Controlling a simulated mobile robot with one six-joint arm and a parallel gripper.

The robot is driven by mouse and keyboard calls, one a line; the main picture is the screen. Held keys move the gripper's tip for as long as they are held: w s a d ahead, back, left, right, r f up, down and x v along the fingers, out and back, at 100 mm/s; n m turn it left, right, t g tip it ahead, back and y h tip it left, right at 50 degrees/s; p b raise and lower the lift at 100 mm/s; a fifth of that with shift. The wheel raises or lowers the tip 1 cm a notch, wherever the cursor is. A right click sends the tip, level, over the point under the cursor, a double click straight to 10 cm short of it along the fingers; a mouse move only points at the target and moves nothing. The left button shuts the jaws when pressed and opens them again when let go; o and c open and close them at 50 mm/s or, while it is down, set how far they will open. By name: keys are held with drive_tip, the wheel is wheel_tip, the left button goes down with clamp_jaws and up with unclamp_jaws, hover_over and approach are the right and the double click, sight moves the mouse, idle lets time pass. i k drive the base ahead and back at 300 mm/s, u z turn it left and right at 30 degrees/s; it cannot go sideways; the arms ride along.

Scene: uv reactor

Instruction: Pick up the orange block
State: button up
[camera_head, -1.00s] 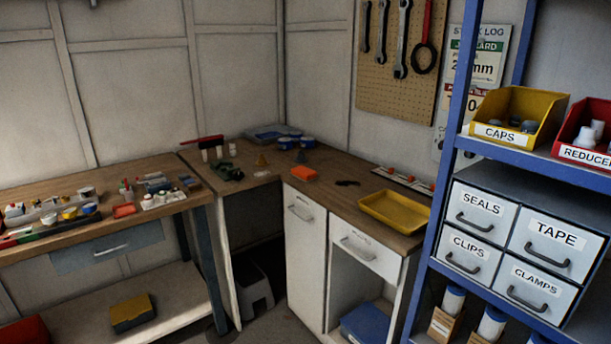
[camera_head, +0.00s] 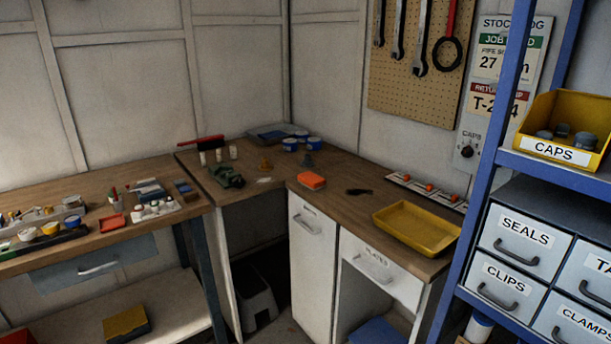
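The orange block (camera_head: 312,180) lies on the wooden corner worktop, near its front edge above the white cabinet door. It is small and flat, with a lighter orange top. Nothing covers it, and the worktop right around it is clear. My gripper is not in view.
A yellow tray (camera_head: 417,229) sits to the right on the same worktop, with a dark flat item (camera_head: 359,191) between. A green tool (camera_head: 227,176) lies left of the block. Blue-lidded jars (camera_head: 290,145) stand behind. A blue shelf rack (camera_head: 487,150) stands at the right.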

sight(313, 181)
drive_tip(key=u, duration=0.1)
drive_tip(key=i, duration=0.7)
drive_tip(key=u, duration=1.4)
drive_tip(key=k, duration=0.6)
drive_tip(key=u, duration=0.05)
drive_tip(key=i, duration=0.2)
drive_tip(key=u, duration=0.05)
